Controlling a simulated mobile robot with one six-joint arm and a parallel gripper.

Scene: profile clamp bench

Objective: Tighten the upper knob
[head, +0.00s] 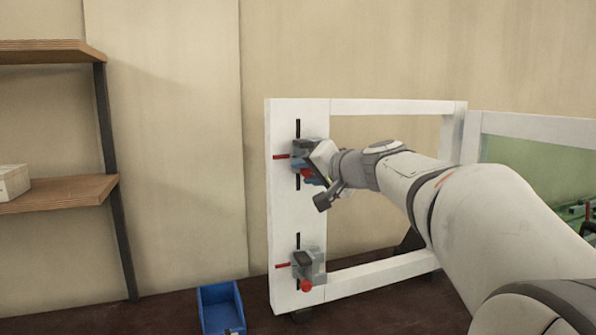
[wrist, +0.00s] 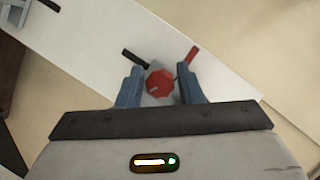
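The upper knob (wrist: 159,83) is red and faceted, and it sits between the two blue fingers of my gripper (wrist: 160,88) in the wrist view. A narrow gap shows on both sides of the knob, so the fingers are open around it. In the head view the upper knob (head: 307,173) is partly hidden by my gripper (head: 314,178). It belongs to the grey upper clamp (head: 306,150) on the white frame (head: 284,215). A red mark (wrist: 193,54) and a black slot (wrist: 137,57) show beside the knob in the wrist view.
A lower clamp (head: 309,262) with its own red knob (head: 306,286) sits below on the same white post. A blue bin (head: 220,308) stands at the lower left. A wooden shelf (head: 60,194) is at the left. A green panel (head: 545,170) is at the right.

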